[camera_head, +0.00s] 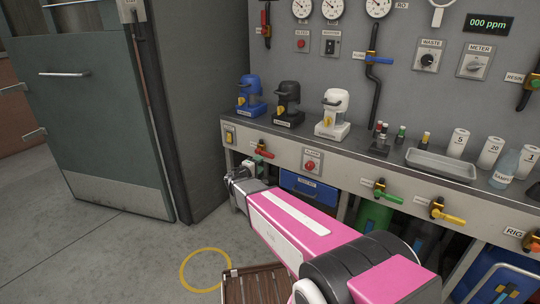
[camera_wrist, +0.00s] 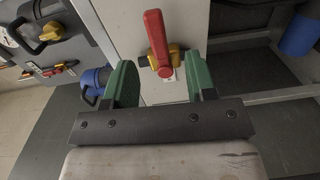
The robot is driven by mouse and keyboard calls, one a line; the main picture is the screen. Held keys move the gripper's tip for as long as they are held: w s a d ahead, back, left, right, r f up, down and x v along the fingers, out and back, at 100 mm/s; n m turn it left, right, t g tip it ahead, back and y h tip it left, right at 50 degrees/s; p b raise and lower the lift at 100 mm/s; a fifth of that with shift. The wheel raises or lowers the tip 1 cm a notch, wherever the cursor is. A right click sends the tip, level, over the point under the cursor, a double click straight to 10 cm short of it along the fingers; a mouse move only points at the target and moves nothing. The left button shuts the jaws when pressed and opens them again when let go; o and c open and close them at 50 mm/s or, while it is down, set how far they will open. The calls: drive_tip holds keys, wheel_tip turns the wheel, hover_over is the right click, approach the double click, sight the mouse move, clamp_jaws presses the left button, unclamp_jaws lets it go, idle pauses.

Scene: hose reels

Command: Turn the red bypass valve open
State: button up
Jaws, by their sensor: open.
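The red-handled valve (camera_head: 264,150) is on the front panel of the bench, at its left end. In the wrist view its red lever (camera_wrist: 156,35) points up the picture from a brass-coloured body (camera_wrist: 166,62). My gripper (camera_head: 240,176) is close in front of this valve, slightly below and left of it in the head view. In the wrist view my gripper (camera_wrist: 160,66) is open, with one green finger on each side of the valve body. No finger visibly touches the lever. I cannot read the valve's label.
Other valves with green (camera_head: 388,193) and yellow (camera_head: 446,214) handles line the bench front. A red button box (camera_head: 311,163) sits right of the valve. Coffee-maker-like machines (camera_head: 287,104) stand above. A blue drawer (camera_head: 309,189) is below; open floor lies left.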

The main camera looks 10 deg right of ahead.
sight(267, 156)
drive_tip(key=shift+t, duration=0.3)
drive_tip(key=x, duration=1)
drive_tip(key=shift+w+r, duration=0.15)
drive_tip(key=shift+w, duration=0.35)
drive_tip(key=shift+c, duration=0.3)
clamp_jaws()
